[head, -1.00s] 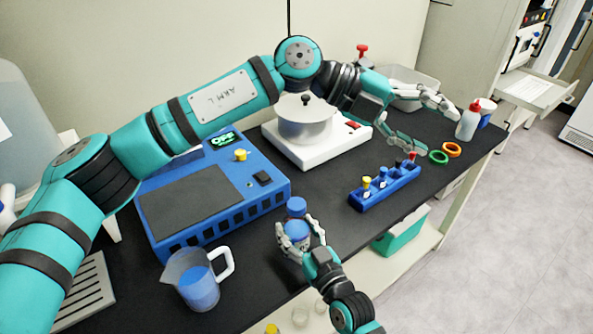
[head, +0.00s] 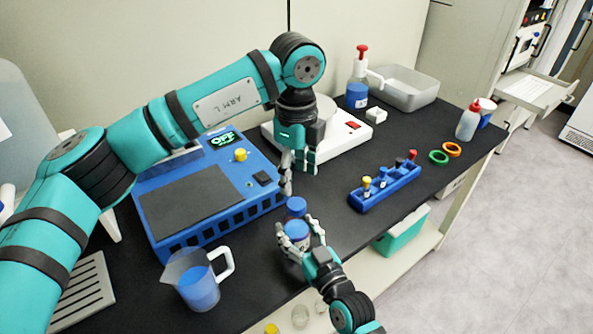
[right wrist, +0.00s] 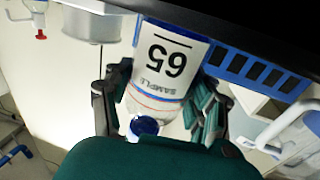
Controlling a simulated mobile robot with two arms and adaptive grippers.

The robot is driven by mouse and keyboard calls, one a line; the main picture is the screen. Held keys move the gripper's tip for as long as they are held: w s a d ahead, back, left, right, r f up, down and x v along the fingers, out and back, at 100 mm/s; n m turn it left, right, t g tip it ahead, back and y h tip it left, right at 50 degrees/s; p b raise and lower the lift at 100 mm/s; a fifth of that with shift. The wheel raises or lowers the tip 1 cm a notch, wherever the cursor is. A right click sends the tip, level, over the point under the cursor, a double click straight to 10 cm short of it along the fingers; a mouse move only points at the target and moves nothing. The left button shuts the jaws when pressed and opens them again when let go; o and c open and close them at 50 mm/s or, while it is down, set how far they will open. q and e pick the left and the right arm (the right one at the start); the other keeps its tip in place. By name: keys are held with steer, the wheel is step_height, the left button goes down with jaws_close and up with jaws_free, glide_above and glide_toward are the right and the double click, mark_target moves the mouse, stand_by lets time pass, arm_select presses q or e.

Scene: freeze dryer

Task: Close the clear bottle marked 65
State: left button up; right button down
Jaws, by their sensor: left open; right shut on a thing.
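The clear bottle marked 65 (right wrist: 170,70) is in my right gripper (head: 300,238). In the right wrist view its label reads upside down, and a blue round part (right wrist: 143,127) shows at its lower end. My left gripper (head: 298,182) is open and points down, just behind and above that second blue piece. The right fingers hide part of the bottle.
A blue device (head: 215,190) with a green display stands left of the grippers. A jug of blue liquid (head: 198,282) is in front of it. A blue rack (head: 385,187) with several vials is on the right. A white balance (head: 350,138) stands behind my left gripper.

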mark_target(296, 203)
arm_select(q)
steer(key=shift+f, duration=0.1)
steer(key=shift+f, duration=3.9)
steer(key=shift+c, duration=0.2)
